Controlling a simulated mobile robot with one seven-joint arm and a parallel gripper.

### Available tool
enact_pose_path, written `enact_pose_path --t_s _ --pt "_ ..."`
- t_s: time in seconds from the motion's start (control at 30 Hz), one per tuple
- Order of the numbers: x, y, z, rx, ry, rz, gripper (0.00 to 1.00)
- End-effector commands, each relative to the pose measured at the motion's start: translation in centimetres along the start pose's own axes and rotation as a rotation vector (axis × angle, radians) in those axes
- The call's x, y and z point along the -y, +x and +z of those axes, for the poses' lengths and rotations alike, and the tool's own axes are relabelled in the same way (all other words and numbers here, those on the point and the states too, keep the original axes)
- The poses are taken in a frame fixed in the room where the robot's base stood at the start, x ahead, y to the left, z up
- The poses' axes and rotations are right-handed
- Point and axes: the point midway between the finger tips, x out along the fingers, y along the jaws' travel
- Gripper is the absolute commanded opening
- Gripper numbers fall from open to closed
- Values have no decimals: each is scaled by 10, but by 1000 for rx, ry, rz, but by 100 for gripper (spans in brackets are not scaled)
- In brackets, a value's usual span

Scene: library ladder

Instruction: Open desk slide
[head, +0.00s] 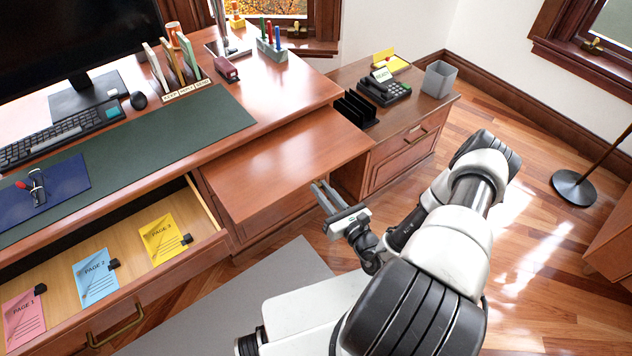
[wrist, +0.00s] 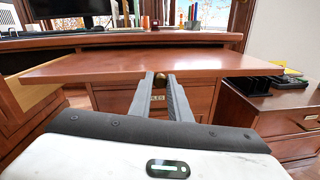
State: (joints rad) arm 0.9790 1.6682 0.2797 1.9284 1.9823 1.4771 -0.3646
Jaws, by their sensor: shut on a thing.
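The desk slide (head: 288,160) is a flat reddish-brown board that stands out from the desk front, to the right of an open drawer. It also shows in the wrist view (wrist: 110,66), spanning most of the width. My gripper (head: 320,190) is at the slide's front edge, and in the wrist view its two fingertips (wrist: 161,76) meet that edge from below and in front.
The open drawer (head: 212,215) holds pink, blue and yellow page cards. A low cabinet (head: 400,155) with a phone (head: 384,90) and a grey bin (head: 439,79) stands right of the slide. A lamp base (head: 575,187) stands on the floor at right. A grey mat (head: 290,265) lies below.

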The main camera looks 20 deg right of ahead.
Motion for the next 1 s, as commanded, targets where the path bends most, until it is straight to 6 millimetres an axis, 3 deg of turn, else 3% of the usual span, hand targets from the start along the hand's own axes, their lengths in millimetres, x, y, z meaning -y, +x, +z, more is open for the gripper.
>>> enact_pose_path --t_s 0.37,0.4,0.5,0.83,1.0 --pt "0 -2 -1 -1 0 0 0" --pt "0 -2 -1 -1 0 0 24" --pt "0 -2 -1 -1 0 0 35" --pt "0 -5 0 -1 0 -1 35" --pt "1 -27 0 -3 1 -3 35"
